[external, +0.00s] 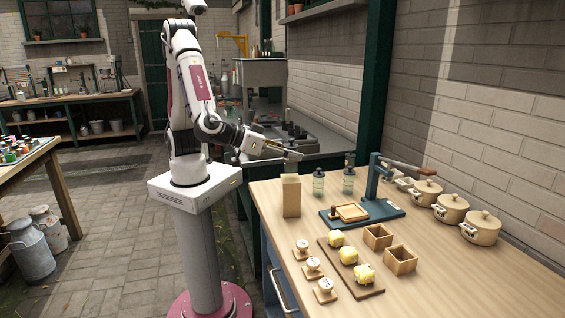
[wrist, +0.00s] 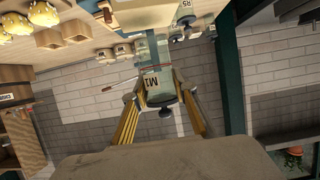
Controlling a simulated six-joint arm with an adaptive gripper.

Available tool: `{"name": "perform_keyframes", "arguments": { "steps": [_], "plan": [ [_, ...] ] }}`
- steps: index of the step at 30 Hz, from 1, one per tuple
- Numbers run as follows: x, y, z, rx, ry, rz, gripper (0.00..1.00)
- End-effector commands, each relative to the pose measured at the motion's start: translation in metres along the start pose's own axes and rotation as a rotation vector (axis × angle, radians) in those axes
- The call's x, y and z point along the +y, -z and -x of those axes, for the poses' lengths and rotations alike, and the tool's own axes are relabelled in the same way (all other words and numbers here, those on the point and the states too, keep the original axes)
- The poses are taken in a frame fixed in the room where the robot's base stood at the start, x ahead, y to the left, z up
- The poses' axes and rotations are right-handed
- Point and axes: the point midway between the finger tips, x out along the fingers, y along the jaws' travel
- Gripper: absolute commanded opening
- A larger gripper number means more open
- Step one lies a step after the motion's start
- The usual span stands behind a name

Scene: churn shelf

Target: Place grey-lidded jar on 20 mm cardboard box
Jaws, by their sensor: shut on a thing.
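My gripper (wrist: 161,88) is shut on a greenish glass jar (wrist: 158,72) with an M1 label and a dark grey knobbed lid in the wrist view, which is upside down. In the external view my gripper (external: 294,154) reaches right, above and behind a tall tan box (external: 291,196), and the held jar is hard to make out there. The tall box stands on the table and looks like cardboard. I cannot read a 20 mm mark on it or on any box.
Dark-lidded jars (external: 318,182) stand right of the tall box. Open wooden boxes (external: 401,262), yellow lumps on a board (external: 348,256), small round-topped items (external: 313,266) and beige pots (external: 481,228) fill the table. The right front is clear.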

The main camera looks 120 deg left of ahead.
Motion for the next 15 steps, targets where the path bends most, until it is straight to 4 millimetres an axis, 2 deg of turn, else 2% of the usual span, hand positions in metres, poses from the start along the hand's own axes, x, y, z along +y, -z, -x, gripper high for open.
{"name": "perform_keyframes", "arguments": {
  "steps": [6, 15],
  "plan": [
    [0.000, -0.016, -0.006, 0.000, 0.000, -0.001, 0.03],
    [0.000, -0.017, -0.007, 0.001, -0.001, 0.001, 0.03]
  ]
}}
